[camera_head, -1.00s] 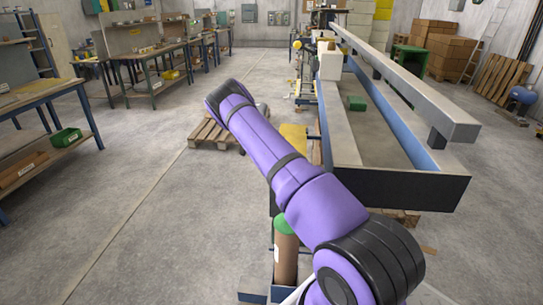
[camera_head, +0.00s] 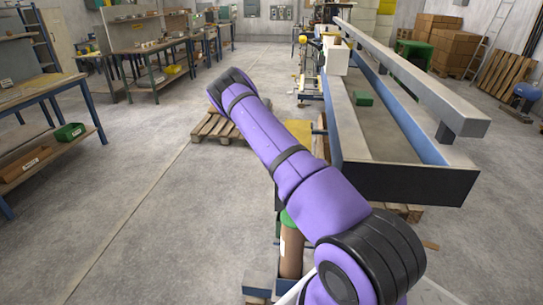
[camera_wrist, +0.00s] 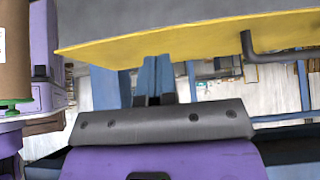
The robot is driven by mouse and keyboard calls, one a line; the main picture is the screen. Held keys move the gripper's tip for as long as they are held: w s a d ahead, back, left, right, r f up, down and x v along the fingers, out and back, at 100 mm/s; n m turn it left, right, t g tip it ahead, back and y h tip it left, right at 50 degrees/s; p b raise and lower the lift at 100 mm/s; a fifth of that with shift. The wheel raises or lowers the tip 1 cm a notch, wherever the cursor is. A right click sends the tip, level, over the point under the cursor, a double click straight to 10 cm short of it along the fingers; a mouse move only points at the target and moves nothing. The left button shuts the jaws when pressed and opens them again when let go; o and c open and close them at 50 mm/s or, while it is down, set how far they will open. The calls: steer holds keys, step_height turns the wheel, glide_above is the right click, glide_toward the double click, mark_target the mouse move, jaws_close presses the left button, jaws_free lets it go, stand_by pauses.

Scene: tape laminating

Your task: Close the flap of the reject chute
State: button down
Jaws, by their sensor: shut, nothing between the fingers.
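A grey panel with a yellow edge (camera_wrist: 200,38), which looks like the reject chute's flap, spans the top of the wrist view. A dark bent rod (camera_wrist: 270,50) crosses its edge at the right. In the head view a yellow panel (camera_head: 299,131) shows beside the long machine bed, partly behind my arm. My gripper (camera_wrist: 155,72) is shut and empty. Its fingertips overlap the yellow edge's underside in the wrist view; I cannot tell whether they touch. The gripper is hidden in the head view.
The long machine bed (camera_head: 405,182) stands at the right, with a green box (camera_head: 362,98) on it. A brown cylinder (camera_head: 291,255) stands below my arm. A pallet (camera_head: 216,129) lies beyond my elbow. The floor to the left is open up to the workbenches (camera_head: 158,66).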

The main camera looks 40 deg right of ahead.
steer(key=v, duration=1)
steer(key=shift+w+a+r, duration=0.2)
steer(key=shift+w, duration=0.15)
steer(key=s+a+r+n+t+y, duration=0.15)
steer(key=s+a+r+n, duration=0.35)
steer(key=r, duration=0.5)
steer(key=s+a+r+n+t+y, duration=0.1)
steer(key=s+a+r+n+t, duration=0.15)
steer(key=s+a+r, duration=0.6)
steer(key=s+a+r+n+t+y, duration=0.25)
steer(key=a+r+n, duration=0.2)
steer(key=r, duration=0.75)
steer(key=s+a+r+n+t, duration=0.1)
steer(key=s+a+r+n, duration=0.3)
steer(key=s, duration=0.4)
steer(key=s+a+r+n+t, duration=0.1)
steer(key=s+a+r+n, duration=0.1)
steer(key=s+a+n, duration=0.35)
steer(key=s+a+f+n+t, duration=0.1)
steer(key=s+a+n, duration=0.2)
steer(key=s, duration=0.5)
steer(key=s+a+f+n+t, duration=0.1)
steer(key=s+a+f+n, duration=0.1)
steer(key=s, duration=0.7)
steer(key=a+n, duration=0.1)
steer(key=a, duration=0.1)
steer(key=shift+s+a, duration=0.3)
